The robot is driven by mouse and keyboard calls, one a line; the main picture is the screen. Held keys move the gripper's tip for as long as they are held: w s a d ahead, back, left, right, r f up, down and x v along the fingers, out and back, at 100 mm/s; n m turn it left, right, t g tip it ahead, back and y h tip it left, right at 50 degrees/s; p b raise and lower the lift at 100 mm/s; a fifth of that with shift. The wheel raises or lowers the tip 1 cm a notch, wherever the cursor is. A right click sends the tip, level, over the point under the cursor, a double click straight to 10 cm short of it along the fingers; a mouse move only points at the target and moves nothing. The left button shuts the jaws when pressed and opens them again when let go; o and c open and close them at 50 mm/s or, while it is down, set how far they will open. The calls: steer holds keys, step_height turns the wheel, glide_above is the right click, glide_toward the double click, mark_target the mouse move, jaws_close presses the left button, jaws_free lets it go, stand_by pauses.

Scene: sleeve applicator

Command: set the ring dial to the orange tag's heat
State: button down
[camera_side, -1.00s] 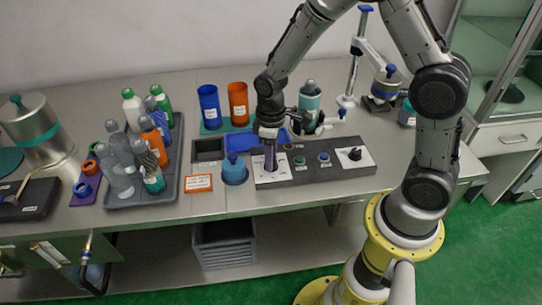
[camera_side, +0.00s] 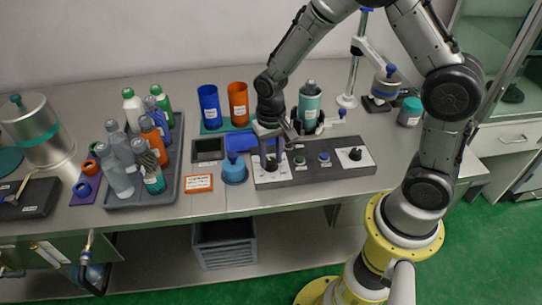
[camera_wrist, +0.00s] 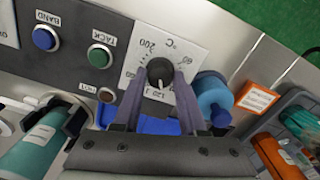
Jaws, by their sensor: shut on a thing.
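The ring dial is a black knob (camera_wrist: 159,71) on a white plate (camera_wrist: 133,68) marked in °C, with 200 and 60 readable at the far side. A pale pointer line on the knob faces the near side, by figures that look like 120. My gripper (camera_wrist: 160,80) is shut on the knob, one finger on each side. In the side view my gripper (camera_side: 270,155) is low over the dial plate (camera_side: 270,180) at the panel's left end. The orange tag (camera_side: 199,183) lies left of the panel; its writing is too small to read. It also shows in the wrist view (camera_wrist: 256,97).
A blue round-based piece (camera_side: 233,170) stands close left of the dial. Green and blue buttons and a second black knob (camera_side: 355,154) are to its right. Blue and orange cups (camera_side: 239,103) stand behind. A grey tray of bottles (camera_side: 178,160) is farther left.

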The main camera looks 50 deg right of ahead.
mark_target(271, 161)
steer(key=shift+r+m, duration=0.1)
steer(key=shift+m, duration=0.7)
steer(key=shift+c, duration=2.2)
jaws_free()
step_height(271, 161, up, 14)
